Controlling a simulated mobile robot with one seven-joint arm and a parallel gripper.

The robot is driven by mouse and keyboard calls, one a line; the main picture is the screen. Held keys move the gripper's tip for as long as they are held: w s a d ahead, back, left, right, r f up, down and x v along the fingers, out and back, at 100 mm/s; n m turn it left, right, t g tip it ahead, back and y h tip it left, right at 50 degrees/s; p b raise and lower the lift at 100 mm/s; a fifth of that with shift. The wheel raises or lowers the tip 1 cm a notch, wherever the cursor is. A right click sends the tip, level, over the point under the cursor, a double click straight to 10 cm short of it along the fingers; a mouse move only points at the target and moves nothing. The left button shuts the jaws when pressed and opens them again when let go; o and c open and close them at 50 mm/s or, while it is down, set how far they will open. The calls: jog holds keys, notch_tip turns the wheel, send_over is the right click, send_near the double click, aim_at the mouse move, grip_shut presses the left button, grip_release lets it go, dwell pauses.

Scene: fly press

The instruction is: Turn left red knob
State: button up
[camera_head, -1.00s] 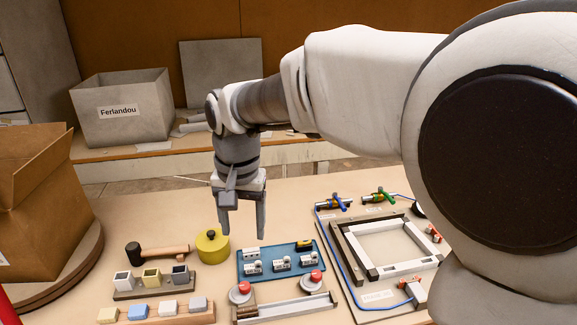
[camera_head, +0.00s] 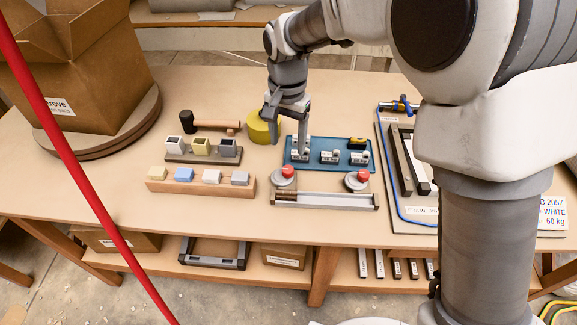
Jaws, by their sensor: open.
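The left red knob (camera_head: 288,171) sits on a round grey base at the left end of a long metal channel fixture (camera_head: 325,200). A matching right red knob (camera_head: 363,175) sits at the other end, behind the channel. My gripper (camera_head: 289,146) points down with its fingers apart and nothing between them. In the picture it is just above and behind the left red knob, over the left end of a blue tray (camera_head: 345,165). It appears apart from the knob; its exact height over the tray is hard to tell.
A yellow round pot (camera_head: 261,126) stands behind-left of my gripper. A mallet (camera_head: 208,125), a rack of cups (camera_head: 203,157) and a wooden block holder (camera_head: 200,188) lie left. A framed board (camera_head: 390,180) is right. The table's front strip is clear.

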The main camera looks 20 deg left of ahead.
aim_at(288, 169)
notch_tip(288, 169, down, 9)
jog(key=shift+b, duration=0.75)
grip_shut()
